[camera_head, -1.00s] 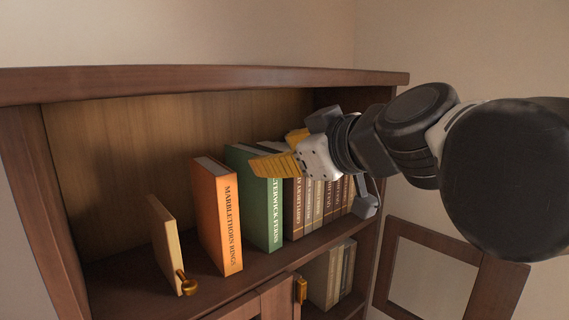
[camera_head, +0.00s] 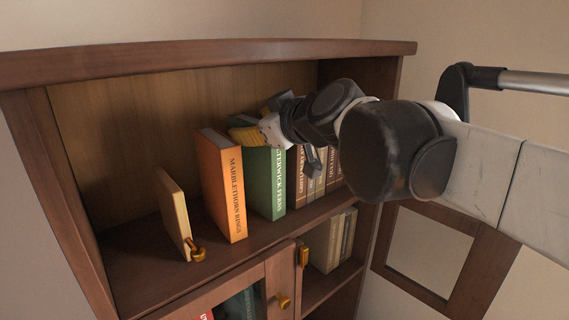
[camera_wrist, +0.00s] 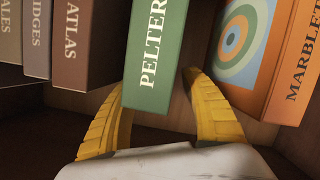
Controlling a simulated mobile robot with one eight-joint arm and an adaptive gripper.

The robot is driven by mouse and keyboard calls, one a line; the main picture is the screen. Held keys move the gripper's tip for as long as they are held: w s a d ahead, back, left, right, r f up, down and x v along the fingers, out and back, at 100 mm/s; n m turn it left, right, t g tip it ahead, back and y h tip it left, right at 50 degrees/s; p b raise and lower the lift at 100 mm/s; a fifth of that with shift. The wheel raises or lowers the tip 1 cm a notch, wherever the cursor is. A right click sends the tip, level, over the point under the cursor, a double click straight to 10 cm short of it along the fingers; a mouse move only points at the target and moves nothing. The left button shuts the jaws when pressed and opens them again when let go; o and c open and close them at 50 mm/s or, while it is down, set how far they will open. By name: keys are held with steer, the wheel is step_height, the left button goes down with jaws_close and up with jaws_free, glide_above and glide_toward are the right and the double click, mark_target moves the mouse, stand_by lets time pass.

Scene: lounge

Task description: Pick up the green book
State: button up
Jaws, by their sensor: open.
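The green book (camera_head: 266,187) stands upright on the upper shelf, between an orange book and a row of brown books. In the wrist view the green book (camera_wrist: 157,60) shows its spine between the two yellow fingers. My gripper (camera_wrist: 160,112) is open, with one finger on each side of the book; I cannot tell whether either finger touches it. In the head view my gripper (camera_head: 247,134) is at the upper part of the green book and hides its top. The fingers' far tips are partly hidden by the book.
The orange book (camera_head: 222,186) stands close on the left, and it also shows in the wrist view (camera_wrist: 284,60). Brown books (camera_head: 300,178) stand close on the right. A bookend with a brass knob (camera_head: 174,213) stands farther left. The shelf top (camera_head: 200,56) is overhead.

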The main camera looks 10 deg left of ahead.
steer(key=shift+s+d, duration=0.1)
steer(key=shift+s, duration=0.05)
steer(key=shift+r, duration=0.1)
jaws_close()
